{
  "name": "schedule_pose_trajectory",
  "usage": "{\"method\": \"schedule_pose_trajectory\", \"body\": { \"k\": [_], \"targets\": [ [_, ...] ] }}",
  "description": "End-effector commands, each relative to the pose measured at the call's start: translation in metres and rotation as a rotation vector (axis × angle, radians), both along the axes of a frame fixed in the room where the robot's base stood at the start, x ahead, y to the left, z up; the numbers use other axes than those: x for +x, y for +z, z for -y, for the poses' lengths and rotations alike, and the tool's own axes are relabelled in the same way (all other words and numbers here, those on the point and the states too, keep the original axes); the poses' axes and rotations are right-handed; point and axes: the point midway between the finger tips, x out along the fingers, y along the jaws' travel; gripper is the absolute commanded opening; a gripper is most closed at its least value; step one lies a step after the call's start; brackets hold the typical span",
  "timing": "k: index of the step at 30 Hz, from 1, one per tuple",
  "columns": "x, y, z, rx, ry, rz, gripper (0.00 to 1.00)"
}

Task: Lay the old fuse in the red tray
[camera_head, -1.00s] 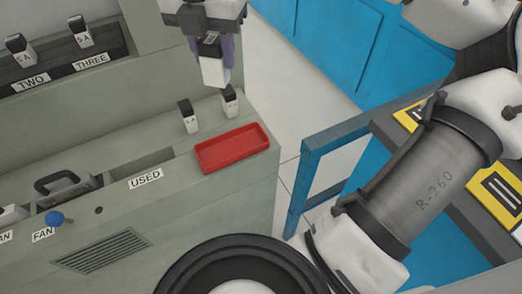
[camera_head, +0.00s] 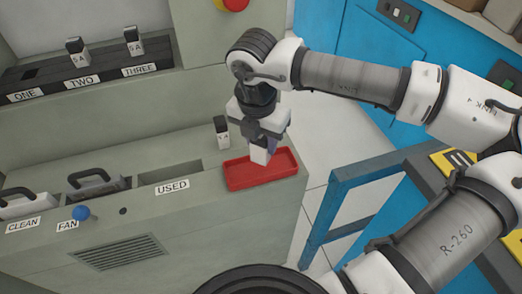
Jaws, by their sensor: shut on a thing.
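My gripper (camera_head: 264,138) points down over the red tray (camera_head: 238,182), shut on a fuse. The fuse's pale end (camera_head: 259,156) shows below the fingers, over the tray's far part. I cannot tell whether it touches the tray floor. The gripper hides the rest of the fuse. The red tray is shallow and sits at the right end of the grey bench top; no other thing shows in it.
Fuses stand above labels TWO (camera_head: 77,50) and THREE (camera_head: 134,42); the place above ONE looks empty. The USED slot (camera_head: 170,173) is left of the tray. A blue rail (camera_head: 350,180) stands right.

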Motion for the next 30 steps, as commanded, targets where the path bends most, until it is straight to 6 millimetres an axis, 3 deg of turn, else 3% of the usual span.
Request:
{"method": "schedule_pose_trajectory", "body": {
  "k": [7,22,23,27,30],
  "targets": [
    [-0.001,-0.035,0.0,0.001,0.002,-0.003,0.13],
    [0.0,-0.044,0.0,0.0,0.001,0.0,0.13],
    [0.0,-0.043,0.0,0.0,0.001,-0.001,0.39],
    [0.0,-0.042,0.0,0.0,0.001,-0.001,0.57],
    [0.0,-0.042,0.0,0.0,0.001,-0.001,0.58]
  ]
}}
